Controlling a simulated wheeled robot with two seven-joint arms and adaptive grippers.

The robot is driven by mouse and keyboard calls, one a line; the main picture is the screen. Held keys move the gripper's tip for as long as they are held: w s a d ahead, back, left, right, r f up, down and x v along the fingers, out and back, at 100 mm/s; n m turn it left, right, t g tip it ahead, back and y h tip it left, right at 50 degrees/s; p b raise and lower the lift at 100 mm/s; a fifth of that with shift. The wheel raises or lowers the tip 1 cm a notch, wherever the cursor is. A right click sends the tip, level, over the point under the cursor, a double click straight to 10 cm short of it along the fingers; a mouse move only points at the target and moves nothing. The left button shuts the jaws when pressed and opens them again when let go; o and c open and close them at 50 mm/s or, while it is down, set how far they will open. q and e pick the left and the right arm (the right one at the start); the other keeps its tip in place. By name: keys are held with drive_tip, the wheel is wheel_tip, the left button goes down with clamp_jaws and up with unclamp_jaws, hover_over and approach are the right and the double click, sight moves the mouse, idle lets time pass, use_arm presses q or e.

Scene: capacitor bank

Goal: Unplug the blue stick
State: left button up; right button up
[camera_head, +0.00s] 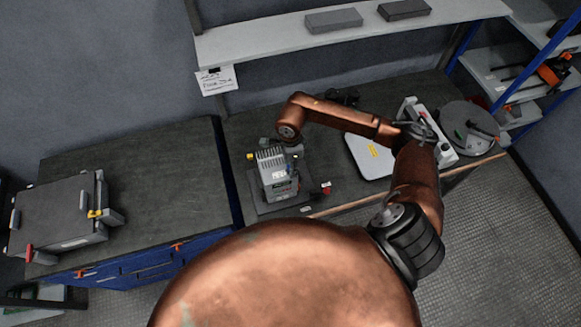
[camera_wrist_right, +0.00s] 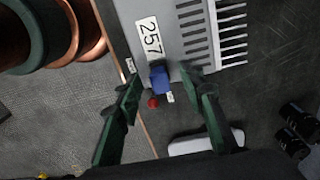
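The blue stick (camera_wrist_right: 160,80) shows in the right wrist view as a small blue block at the edge of a grey unit labelled 257 (camera_wrist_right: 149,38). My right gripper (camera_wrist_right: 163,82) is open, with one green finger on each side of the blue stick and a visible gap on both sides. In the head view, the grey finned unit (camera_head: 276,172) stands on the bench below the end of my right arm. The right fingers cannot be made out there, and neither can the blue stick. My left gripper is not in view.
A red knob (camera_wrist_right: 153,102) lies close to the blue stick. A grey case (camera_head: 60,215) sits on the left bench. A pale flat plate (camera_head: 367,157) lies to the right of the finned unit. A shelf (camera_head: 270,40) runs above. The left bench's middle is clear.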

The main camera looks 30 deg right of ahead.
drive_tip(key=shift+c, duration=0.6)
clamp_jaws()
drive_tip(key=shift+r, duration=0.25)
drive_tip(key=shift+r+p, duration=1.4)
drive_tip(key=shift+r, duration=1.4)
